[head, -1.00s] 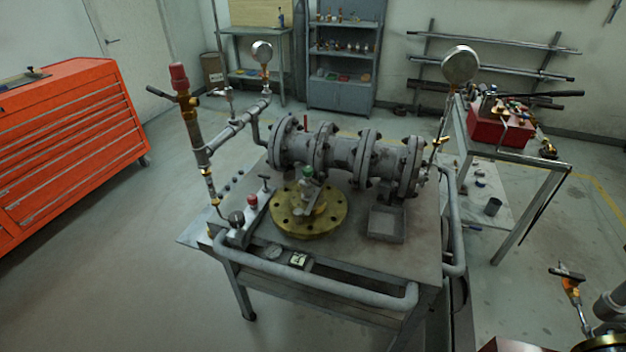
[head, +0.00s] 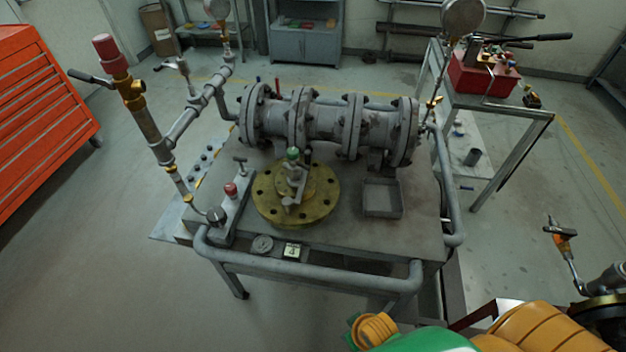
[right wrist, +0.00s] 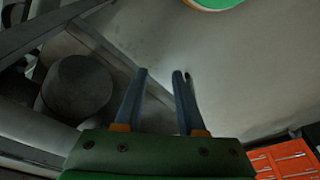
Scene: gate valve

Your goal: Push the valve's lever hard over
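A grey flanged valve body (head: 325,124) lies across the workbench (head: 345,225) in the head view. In front of it is a round brass flange (head: 265,205) with an upright grey fitting and a short lever-like arm (head: 291,203) under a green cap (head: 292,154). A black lever (head: 88,77) sticks out left from the red-topped brass pipe. I cannot tell which one the task means. My right gripper (right wrist: 160,85) shows only in the right wrist view, its two fingers apart with nothing between them, away from the valve. My left gripper is not in view.
Pipe rails edge the bench's front and right sides. A small grey tray (head: 382,198) sits right of the flange. A red toolbox (head: 483,72) stands on a side table, and an orange drawer cabinet (head: 35,125) stands at left. Parts of my arm fill the bottom right.

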